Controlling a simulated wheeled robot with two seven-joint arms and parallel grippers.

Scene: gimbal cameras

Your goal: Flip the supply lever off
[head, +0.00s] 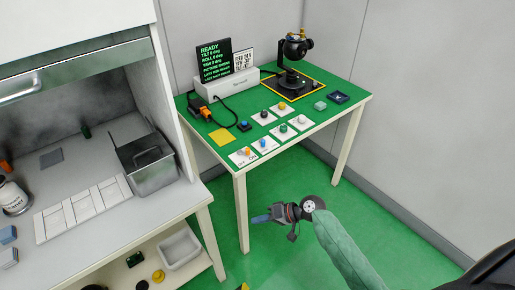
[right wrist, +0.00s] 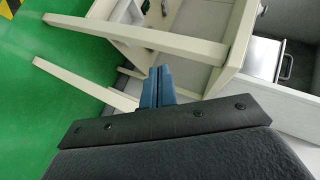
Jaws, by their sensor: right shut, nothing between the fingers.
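The green-topped table (head: 320,121) stands in the middle of the head view. At its front left corner is a white card (head: 242,158) with dark lettering and a small orange part that looks like the lever (head: 246,151). It is too small to tell which way it points. My right gripper (head: 258,218) is in front of the table, apart from it and lower in the picture, over the green floor. Its blue fingers (right wrist: 158,84) are shut and empty in the right wrist view. My left gripper is not in view.
Several other white cards with coloured knobs lie beside the lever card. A white box with a black display (head: 215,60) and a black gimbal camera (head: 295,47) stand at the back. A grey bench with a metal bin (head: 152,178) stands at the left. The floor right of the table is free.

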